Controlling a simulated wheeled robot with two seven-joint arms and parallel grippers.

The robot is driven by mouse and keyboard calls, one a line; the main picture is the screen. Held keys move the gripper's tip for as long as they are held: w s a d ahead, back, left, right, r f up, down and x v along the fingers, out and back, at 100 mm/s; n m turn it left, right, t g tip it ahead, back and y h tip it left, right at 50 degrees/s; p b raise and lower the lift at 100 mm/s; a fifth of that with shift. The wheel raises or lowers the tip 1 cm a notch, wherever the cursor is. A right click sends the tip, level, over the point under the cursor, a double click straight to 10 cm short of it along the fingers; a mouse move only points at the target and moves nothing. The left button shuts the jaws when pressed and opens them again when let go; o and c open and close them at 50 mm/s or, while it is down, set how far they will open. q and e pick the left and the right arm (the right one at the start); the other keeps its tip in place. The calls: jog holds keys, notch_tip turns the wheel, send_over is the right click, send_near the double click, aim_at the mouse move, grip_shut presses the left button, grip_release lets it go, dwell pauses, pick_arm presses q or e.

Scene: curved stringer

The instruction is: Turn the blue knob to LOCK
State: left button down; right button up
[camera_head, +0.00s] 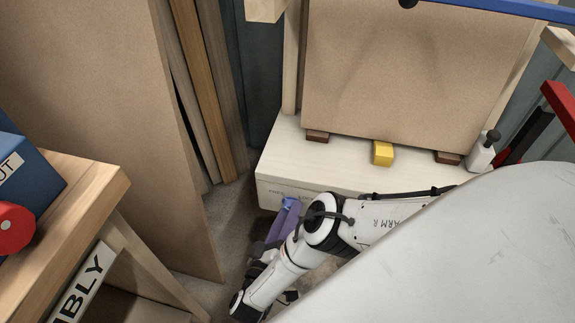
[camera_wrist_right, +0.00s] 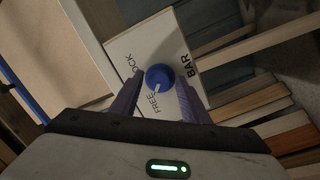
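The blue knob (camera_wrist_right: 159,77) sits on a white plate (camera_wrist_right: 128,47) in the right wrist view. The plate reads FREE, BAR and a word ending in OCK, its first letter not clear. The knob's white pointer mark points down-left toward FREE. My right gripper (camera_wrist_right: 159,79) is open, its purple fingers on either side of the knob with narrow gaps showing. In the head view the right gripper (camera_head: 284,216) is at the front of a pale wooden box (camera_head: 315,158), and its fingers mostly hide the knob. My left gripper is not in view.
A large brown board (camera_head: 410,75) stands above the box, with a yellow block (camera_head: 382,153) at its foot. A wooden bench (camera_head: 85,190) with a blue box and red disc stands left. Another tall board (camera_head: 110,110) leans behind it.

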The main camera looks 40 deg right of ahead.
jog(key=c, duration=0.8)
jog(key=shift+m, duration=0.4)
pick_arm(q)
jog(key=p, duration=0.1)
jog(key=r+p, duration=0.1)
jog(key=p, duration=0.1)
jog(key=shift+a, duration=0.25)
pick_arm(e)
jog(key=m+y, duration=0.1)
jog(key=m, duration=0.6)
jog(key=m+y, duration=0.1)
jog(key=m, duration=0.7)
jog(key=shift+r+t, duration=0.15)
jog(key=shift+t, duration=0.25)
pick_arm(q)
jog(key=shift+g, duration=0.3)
pick_arm(e)
jog(key=shift+m, duration=0.4)
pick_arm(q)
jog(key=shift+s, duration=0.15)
pick_arm(e)
jog(key=o, duration=1.1)
jog(key=shift+c, duration=0.2)
